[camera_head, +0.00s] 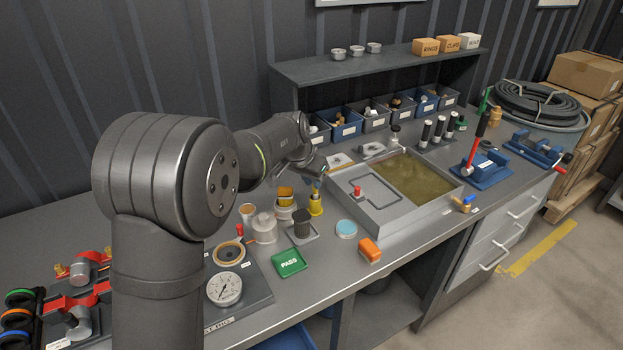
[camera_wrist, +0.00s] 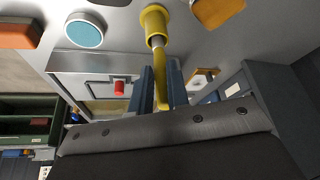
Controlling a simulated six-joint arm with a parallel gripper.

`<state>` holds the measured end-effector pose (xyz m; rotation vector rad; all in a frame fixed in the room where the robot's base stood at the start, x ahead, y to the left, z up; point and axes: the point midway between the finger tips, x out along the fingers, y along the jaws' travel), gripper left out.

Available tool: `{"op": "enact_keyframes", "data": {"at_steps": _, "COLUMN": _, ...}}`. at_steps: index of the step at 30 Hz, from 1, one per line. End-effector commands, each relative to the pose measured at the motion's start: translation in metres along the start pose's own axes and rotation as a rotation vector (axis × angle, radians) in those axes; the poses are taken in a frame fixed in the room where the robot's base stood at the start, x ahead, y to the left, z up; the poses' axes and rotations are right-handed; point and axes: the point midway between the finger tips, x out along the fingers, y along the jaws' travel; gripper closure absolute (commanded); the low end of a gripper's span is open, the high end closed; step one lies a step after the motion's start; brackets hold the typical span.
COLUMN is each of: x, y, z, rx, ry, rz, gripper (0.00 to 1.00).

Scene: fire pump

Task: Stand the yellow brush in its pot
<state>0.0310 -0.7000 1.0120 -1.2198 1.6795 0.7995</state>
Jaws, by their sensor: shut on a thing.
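The yellow brush is upright between the fingers of my gripper (camera_wrist: 160,88), which is shut on its yellow handle (camera_wrist: 161,75). The brush's grey lower part (camera_wrist: 157,46) meets the mouth of the yellow pot (camera_wrist: 153,22) in the wrist view. The lower end seems to be at or inside the mouth; the depth cannot be told. In the head view the pot (camera_head: 316,208) stands on the bench, directly below my gripper (camera_head: 317,174). The bristles are hidden.
Close by are yellow-orange jars (camera_head: 285,197), a dark cylinder (camera_head: 302,223), a blue-topped round tin (camera_head: 346,229) and an orange block (camera_head: 370,250). A metal tray with a murky bath (camera_head: 375,217) lies right of the pot. A green PASS card (camera_head: 289,262) lies in front.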

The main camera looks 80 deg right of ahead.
Motion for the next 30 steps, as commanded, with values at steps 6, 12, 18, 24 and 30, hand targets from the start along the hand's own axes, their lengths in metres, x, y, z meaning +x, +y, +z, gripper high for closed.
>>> {"op": "enact_keyframes", "data": {"at_steps": 6, "x": 0.000, "y": 0.000, "z": 0.000, "rx": 0.000, "ry": 0.000, "rz": 0.000, "gripper": 0.59}}
{"op": "enact_keyframes", "data": {"at_steps": 12, "x": -0.001, "y": 0.000, "z": 0.000, "rx": 0.000, "ry": 0.000, "rz": 0.000, "gripper": 0.59}}
{"op": "enact_keyframes", "data": {"at_steps": 18, "x": -0.016, "y": 0.000, "z": -0.001, "rx": 0.000, "ry": 0.002, "rz": -0.001, "gripper": 0.59}}
{"op": "enact_keyframes", "data": {"at_steps": 24, "x": -0.060, "y": -0.001, "z": -0.001, "rx": -0.001, "ry": 0.005, "rz": -0.002, "gripper": 0.59}}
{"op": "enact_keyframes", "data": {"at_steps": 30, "x": -0.110, "y": 0.000, "z": -0.001, "rx": 0.000, "ry": 0.004, "rz": -0.002, "gripper": 0.59}}
